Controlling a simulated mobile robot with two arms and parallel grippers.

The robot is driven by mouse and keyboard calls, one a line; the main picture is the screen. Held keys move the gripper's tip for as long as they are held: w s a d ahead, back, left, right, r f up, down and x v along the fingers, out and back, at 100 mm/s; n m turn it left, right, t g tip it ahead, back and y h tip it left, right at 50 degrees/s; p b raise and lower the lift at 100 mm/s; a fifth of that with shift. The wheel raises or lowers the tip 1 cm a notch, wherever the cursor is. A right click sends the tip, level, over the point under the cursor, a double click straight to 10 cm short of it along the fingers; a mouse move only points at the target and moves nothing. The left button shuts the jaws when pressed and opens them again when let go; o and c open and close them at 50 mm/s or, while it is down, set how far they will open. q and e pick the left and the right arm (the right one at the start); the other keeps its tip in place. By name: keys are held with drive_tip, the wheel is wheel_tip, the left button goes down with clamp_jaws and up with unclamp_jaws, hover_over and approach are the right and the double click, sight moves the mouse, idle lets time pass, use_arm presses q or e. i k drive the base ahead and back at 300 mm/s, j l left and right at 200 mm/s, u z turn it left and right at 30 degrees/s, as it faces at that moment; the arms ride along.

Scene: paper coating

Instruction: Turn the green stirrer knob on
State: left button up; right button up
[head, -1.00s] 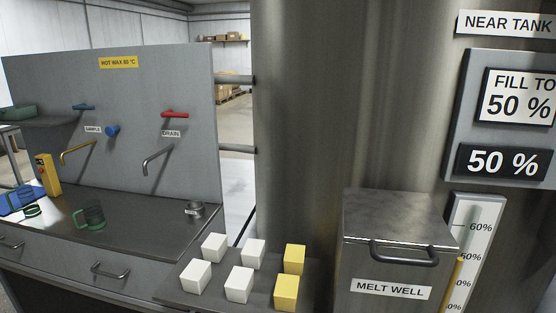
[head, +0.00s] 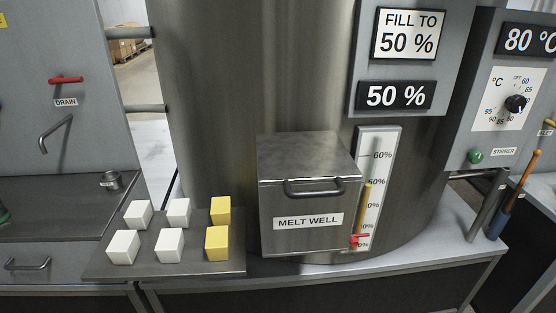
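The green stirrer knob (head: 475,157) is small and round. It sits low on the grey control panel (head: 484,105) at the right of the head view, just left of the STIRRER label (head: 503,152). Whether it is set on or off is too small to tell. Neither of my grippers shows in this view.
A steel tank with a closed MELT WELL box (head: 305,185) fills the middle. White and yellow blocks lie on a tray (head: 190,268) to its left. A black temperature dial (head: 515,103) sits above the knob. Upright tools (head: 510,205) stand below the panel.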

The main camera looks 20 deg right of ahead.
sight(476, 156)
drive_tip(key=z, duration=1.2)
